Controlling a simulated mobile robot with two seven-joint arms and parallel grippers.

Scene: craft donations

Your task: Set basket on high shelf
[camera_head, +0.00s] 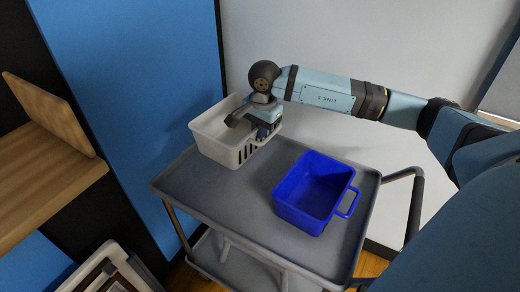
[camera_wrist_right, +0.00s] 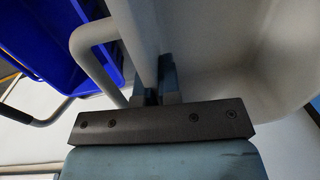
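A white basket (camera_head: 214,147) with slots in its side is at the far left corner of the grey cart; I cannot tell whether it touches the cart top. My right gripper (camera_head: 262,131) reaches down at the basket's right side. In the right wrist view, its fingers (camera_wrist_right: 157,88) are close together on the white basket's wall (camera_wrist_right: 136,28), beside a loop handle (camera_wrist_right: 86,45). The inside of the basket (camera_wrist_right: 215,60) looks empty where it shows. A wooden shelf (camera_head: 45,170) is at the left edge. My left gripper is out of view.
A blue basket (camera_head: 300,196) with a side handle stands on the grey cart (camera_head: 205,196), right of the white basket, and looks empty. The cart has a handle rail (camera_head: 417,205) on its right. A frame-like item (camera_head: 108,268) is at the lower left. Blue panels stand behind.

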